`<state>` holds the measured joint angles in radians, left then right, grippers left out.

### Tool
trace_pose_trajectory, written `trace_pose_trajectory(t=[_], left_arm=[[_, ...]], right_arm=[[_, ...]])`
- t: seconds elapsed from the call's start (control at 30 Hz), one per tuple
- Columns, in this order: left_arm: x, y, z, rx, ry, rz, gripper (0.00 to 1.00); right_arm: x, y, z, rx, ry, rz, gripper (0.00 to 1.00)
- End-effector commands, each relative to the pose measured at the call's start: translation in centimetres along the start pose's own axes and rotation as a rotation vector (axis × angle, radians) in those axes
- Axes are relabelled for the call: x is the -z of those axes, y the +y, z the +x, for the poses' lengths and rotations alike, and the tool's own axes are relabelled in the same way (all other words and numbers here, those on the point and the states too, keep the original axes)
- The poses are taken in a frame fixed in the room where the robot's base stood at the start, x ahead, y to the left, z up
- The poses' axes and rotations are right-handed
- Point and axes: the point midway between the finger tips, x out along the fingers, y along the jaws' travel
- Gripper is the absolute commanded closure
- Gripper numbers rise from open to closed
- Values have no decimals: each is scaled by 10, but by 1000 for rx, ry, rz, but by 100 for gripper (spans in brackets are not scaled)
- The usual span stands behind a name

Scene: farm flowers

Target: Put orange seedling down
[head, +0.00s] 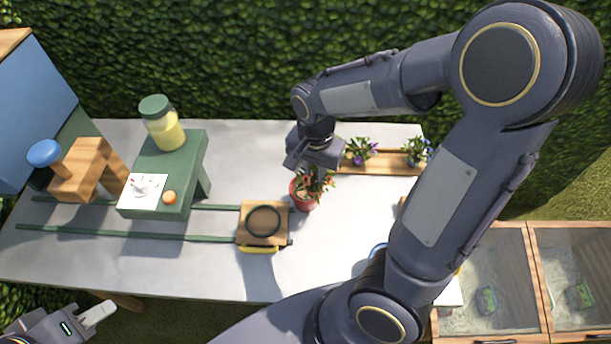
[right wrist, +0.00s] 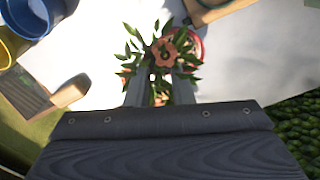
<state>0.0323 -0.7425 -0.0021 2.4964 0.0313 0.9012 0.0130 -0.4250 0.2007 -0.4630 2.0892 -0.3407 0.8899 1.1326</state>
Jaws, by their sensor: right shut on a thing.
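The orange seedling (head: 308,192) has orange flowers and green leaves and sits in a red pot just right of the wooden carriage with a dark ring (head: 263,222). My right gripper (head: 318,165) is directly over it and shut on it. In the right wrist view the seedling (right wrist: 160,52) shows between the fingers (right wrist: 160,88), with part of the red pot behind. Whether the pot touches the table cannot be told.
A wooden tray (head: 385,168) with purple and blue potted flowers stands behind to the right. A green machine (head: 165,175) with a yellow jar and green rails are at left. White table (head: 330,250) in front of the pot is clear. Wooden planter beds (head: 490,285) are at right.

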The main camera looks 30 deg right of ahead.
Motion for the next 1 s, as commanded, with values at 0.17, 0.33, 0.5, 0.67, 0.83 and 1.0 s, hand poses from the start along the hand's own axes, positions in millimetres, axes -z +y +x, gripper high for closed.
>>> trace_pose_trajectory(t=[0.17, 0.33, 0.5, 0.67, 0.83, 1.0], left_arm=[[0, 0, -1, 0, 0, 0, 70], [1, 1, -2, 0, 0, 0, 70], [1, 1, -2, 0, 0, 0, 70], [1, 1, -2, 0, 0, 0, 70], [1, 1, -2, 0, 0, 0, 70], [0, 0, -1, 0, 0, 0, 70]], right_arm=[[18, -18, 35, -7, -3, 2, 100], [26, -29, 49, -2, -2, 1, 100], [30, -33, 66, -6, -4, -1, 100], [30, -33, 85, -3, -3, 0, 100], [30, -34, 88, 0, -2, -1, 100], [30, -34, 89, 0, -2, -1, 100]])
